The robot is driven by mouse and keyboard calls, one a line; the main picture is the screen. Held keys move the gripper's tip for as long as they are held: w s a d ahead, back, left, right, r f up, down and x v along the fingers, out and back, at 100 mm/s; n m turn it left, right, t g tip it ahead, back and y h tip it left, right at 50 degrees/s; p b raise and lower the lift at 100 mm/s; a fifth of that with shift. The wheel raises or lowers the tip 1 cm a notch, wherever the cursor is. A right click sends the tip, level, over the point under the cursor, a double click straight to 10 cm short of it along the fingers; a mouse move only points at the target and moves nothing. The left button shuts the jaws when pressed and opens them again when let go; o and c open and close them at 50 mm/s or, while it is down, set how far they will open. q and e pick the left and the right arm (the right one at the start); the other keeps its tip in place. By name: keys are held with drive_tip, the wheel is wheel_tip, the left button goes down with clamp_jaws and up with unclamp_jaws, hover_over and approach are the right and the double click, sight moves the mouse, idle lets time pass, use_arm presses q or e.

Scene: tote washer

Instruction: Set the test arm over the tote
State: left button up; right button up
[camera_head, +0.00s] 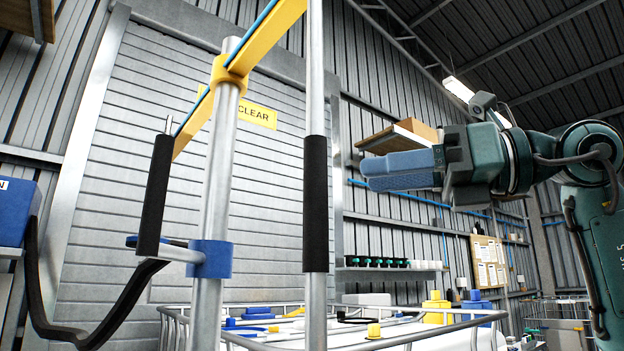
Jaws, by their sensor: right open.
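The test arm (265,38) is a yellow beam with a blue line along it, held by a yellow collar on an upright steel post (221,170). Its near end rises out of the top of the picture. A black grip (155,195) stands at its lower left end. A thin pole with a black sleeve (316,203) stands right of the post; its top is cut off. The white caged tote (420,333) is low in front, partly cut off. My right gripper (366,173), with blue fingers, is open and empty, right of the sleeve and apart from it. My left gripper is out of view.
A blue collar (212,259) sits lower on the post. A blue box (14,212) with a black hose is at the left edge. Yellow and blue bottles (436,306) stand behind the tote. A shelf (395,269) and a shutter door (265,200) are farther back.

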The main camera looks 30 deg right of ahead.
sight(316, 182)
drive_tip(key=p+x, duration=0.1)
drive_tip(key=x, duration=0.8)
drive_tip(key=shift+c, duration=0.5)
clamp_jaws()
